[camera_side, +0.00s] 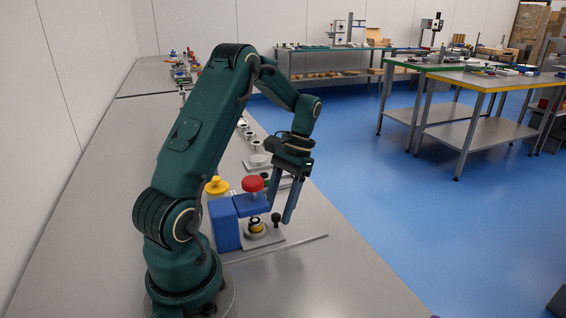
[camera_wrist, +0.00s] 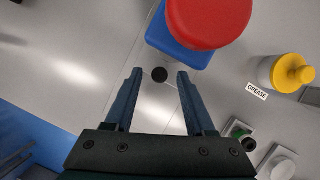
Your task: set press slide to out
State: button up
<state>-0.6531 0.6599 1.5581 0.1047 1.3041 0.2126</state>
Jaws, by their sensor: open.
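The blue press (camera_side: 225,222) stands on the bench with a red round knob (camera_side: 253,184) on top of its head. In the wrist view the red knob (camera_wrist: 208,18) covers much of the blue head (camera_wrist: 178,48). A grey plate (camera_side: 276,238) lies at its foot, and a small grey cup with a yellow band (camera_side: 256,228) sits under the head. A black knob (camera_side: 276,218) stands beside the cup; it also shows in the wrist view (camera_wrist: 159,74). My gripper (camera_side: 280,214) is open and points down, its fingertips (camera_wrist: 159,84) on either side of the black knob. I cannot tell whether they touch it.
A yellow-topped container (camera_side: 216,186) stands behind the press, beside a GREASE label (camera_wrist: 257,91) in the wrist view. More fixtures (camera_side: 257,160) line the bench beyond. A thin rod or edge (camera_side: 278,249) lies in front of the plate. The bench front is clear.

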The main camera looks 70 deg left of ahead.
jog(key=shift+s+d+f, duration=0.1)
jog(key=shift+s+f, duration=0.1)
jog(key=shift+f, duration=0.2)
grip_shut()
jog(key=shift+r, duration=0.1)
dwell(1.1)
